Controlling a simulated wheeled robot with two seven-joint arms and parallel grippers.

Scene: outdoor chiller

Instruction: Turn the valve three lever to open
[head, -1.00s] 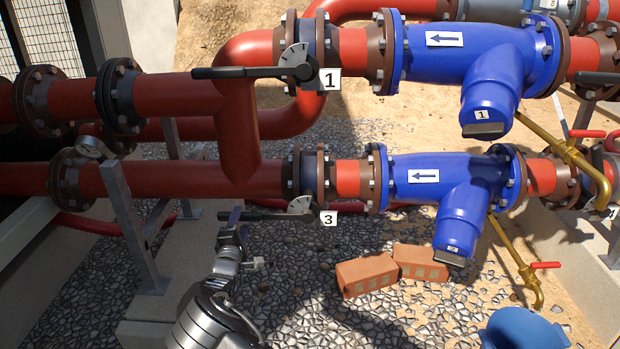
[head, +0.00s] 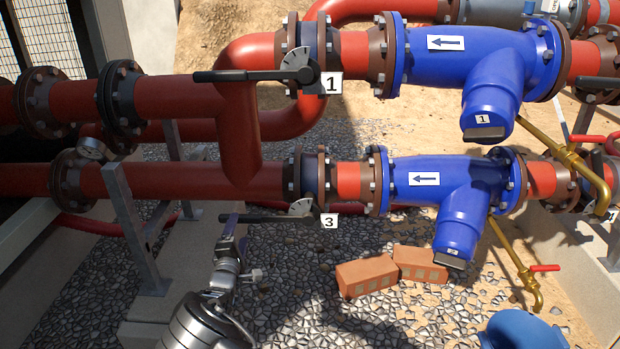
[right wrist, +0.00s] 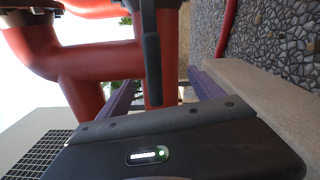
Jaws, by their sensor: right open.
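The valve three lever (head: 262,218) is a black handle lying nearly level, pointing left from a dial beside the white "3" label (head: 329,221) on the lower red pipe. My right gripper (head: 234,222) is at the lever's free left end, coming from below. In the right wrist view the lever (right wrist: 151,60) runs down the picture between the two purple fingers of the open gripper (right wrist: 162,80), with space visible on both sides. I cannot tell how deep it sits between them. My left gripper is not in view.
The valve one lever (head: 250,75) lies above on the upper red pipe. A grey metal support post (head: 130,220) stands left of my right arm. Two bricks (head: 366,274) lie on the gravel to the right. Blue strainers (head: 440,180) are farther right.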

